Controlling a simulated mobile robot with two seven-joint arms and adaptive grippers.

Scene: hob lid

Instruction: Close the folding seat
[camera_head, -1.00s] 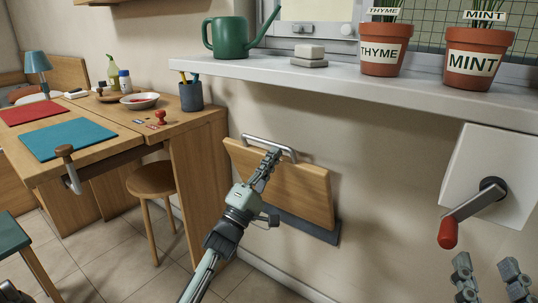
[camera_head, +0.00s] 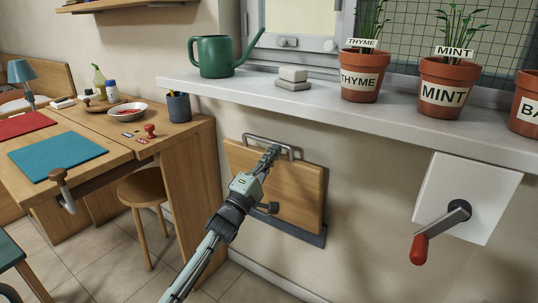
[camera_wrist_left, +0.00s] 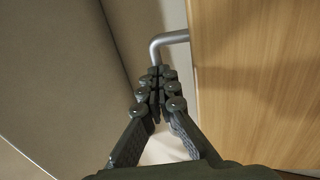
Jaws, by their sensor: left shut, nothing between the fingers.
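The folding seat is a wooden panel (camera_head: 302,196) with a dark grey base plate (camera_head: 298,234), on the wall under the sill. The panel stands nearly upright, close to the wall. A grey metal handle (camera_head: 262,138) runs along its top edge; its bent end also shows in the left wrist view (camera_wrist_left: 170,38). My left gripper (camera_head: 272,152) is at the panel's upper edge by the handle. Its fingers are together and empty in the left wrist view (camera_wrist_left: 157,80), just beneath the handle's bend and left of the panel (camera_wrist_left: 262,80). I cannot tell whether they touch it. My right gripper is out of view.
The sill (camera_head: 340,117) above holds a green watering can (camera_head: 213,56), stacked soap-like blocks (camera_head: 293,78) and potted herbs (camera_head: 448,88). A red-handled crank (camera_head: 420,248) juts from a white wall plate at right. A table (camera_head: 120,135) and stool (camera_head: 145,187) stand left.

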